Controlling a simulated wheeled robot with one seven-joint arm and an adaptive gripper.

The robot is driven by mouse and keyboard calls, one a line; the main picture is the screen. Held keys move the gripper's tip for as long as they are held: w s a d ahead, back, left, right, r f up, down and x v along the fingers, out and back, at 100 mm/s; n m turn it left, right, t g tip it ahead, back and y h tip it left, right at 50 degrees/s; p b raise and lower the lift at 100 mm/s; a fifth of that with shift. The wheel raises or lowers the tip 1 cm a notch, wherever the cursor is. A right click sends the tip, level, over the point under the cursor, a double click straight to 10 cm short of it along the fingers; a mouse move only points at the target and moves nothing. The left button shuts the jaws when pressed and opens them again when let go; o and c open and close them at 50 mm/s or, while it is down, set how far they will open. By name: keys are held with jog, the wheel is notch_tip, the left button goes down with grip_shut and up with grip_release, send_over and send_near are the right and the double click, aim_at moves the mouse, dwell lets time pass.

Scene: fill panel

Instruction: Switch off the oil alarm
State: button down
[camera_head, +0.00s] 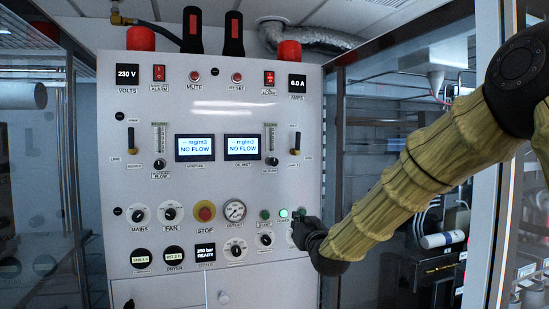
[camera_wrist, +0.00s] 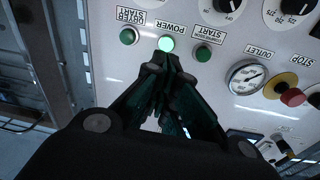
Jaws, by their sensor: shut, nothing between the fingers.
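The oil alarm switch (camera_head: 269,78) is a red rocker near the panel's top right, above a small label ending in ALARM. Its rocker position is too small to tell. A similar red rocker switch (camera_head: 159,73) sits at the top left, also over an ALARM label. My gripper (camera_head: 302,226) is at the panel's lower right edge, well below the oil alarm switch. In the wrist view my gripper (camera_wrist: 168,66) is shut and empty, its tips just below the lit POWER lamp (camera_wrist: 166,44). Whether the tips touch the panel cannot be told.
Green buttons (camera_wrist: 203,53) (camera_wrist: 127,36) flank the lamp. A pressure gauge (camera_head: 234,210) and red STOP button (camera_head: 204,211) are left of my gripper. Two displays (camera_head: 241,147) read NO FLOW. A glass-walled frame (camera_head: 487,200) stands at right, close to my arm.

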jog(key=s+a+r+t+y, duration=0.1)
jog(key=s+r+t, duration=0.1)
jog(key=r, duration=1.7)
jog(key=s+a+r+n+t+y+p, duration=0.1)
jog(key=s+a+r+t, duration=0.1)
jog(key=r, duration=1.7)
jog(key=s+t, duration=0.1)
jog(key=s, duration=0.1)
jog(key=shift+s+r+n+y, duration=0.15)
jog(key=shift+s+n+y, duration=0.15)
jog(key=shift+s+y, duration=0.1)
jog(key=p, duration=0.8)
send_near(271, 72)
notch_tip(271, 72, up, 3)
jog(key=w, duration=0.2)
jog(key=shift+w+a+f+p, duration=0.3)
jog(key=shift+w+a+p, duration=0.5)
jog(key=shift+d+f+t+b, duration=0.1)
jog(key=shift+f+t+b, duration=0.2)
jog(key=shift+b, duration=0.3)
